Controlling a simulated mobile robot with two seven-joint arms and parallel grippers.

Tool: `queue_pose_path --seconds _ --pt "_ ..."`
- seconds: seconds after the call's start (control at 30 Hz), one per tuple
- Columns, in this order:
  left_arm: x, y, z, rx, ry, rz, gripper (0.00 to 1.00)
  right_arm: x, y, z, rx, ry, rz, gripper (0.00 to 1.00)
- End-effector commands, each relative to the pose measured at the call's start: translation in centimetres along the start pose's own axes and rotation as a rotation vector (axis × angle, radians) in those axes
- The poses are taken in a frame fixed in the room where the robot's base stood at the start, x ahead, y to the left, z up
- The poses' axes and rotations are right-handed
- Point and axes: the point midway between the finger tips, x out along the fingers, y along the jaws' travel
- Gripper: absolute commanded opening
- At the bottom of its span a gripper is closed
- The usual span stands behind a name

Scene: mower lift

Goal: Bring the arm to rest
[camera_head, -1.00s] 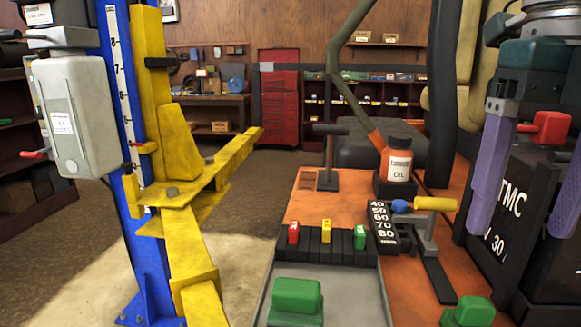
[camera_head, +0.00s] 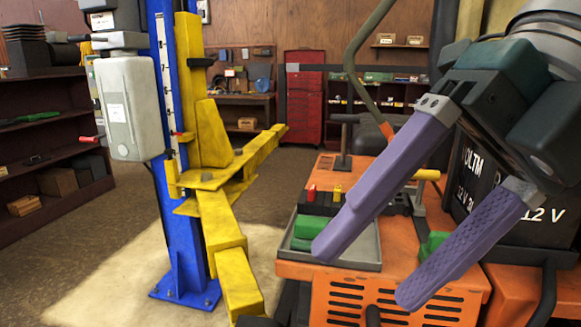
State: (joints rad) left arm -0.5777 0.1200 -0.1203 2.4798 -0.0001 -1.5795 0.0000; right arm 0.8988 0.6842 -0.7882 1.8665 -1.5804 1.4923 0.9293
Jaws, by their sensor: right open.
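My right gripper (camera_head: 362,275) shows large at the right of the head view. Its two purple fingers are spread wide apart, point down and to the left, and hold nothing. They hang in front of the orange mower (camera_head: 395,300) and hide part of its deck. My left gripper is out of view.
A blue lift post (camera_head: 172,230) with yellow arms (camera_head: 222,235) stands left of the mower. A grey tray (camera_head: 345,262) with a green block (camera_head: 311,228) sits on the mower. A black battery box (camera_head: 500,185) is behind my right gripper. Shelves (camera_head: 45,165) line the left. Floor between is clear.

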Motion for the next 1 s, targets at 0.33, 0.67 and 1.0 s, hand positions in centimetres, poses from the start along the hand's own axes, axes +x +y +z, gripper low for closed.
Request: queue_pose_path --seconds 0.33,0.67,1.0 --pt "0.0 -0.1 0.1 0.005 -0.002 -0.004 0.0 -5.2 17.0 -1.4 0.144 -0.101 1.14 0.76" --pt "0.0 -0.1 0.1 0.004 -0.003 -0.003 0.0 -12.0 2.7 8.2 1.231 -0.683 1.71 0.76" --pt "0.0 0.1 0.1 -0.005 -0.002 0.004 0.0 2.0 -17.0 -2.9 2.405 -1.003 0.975 0.76"
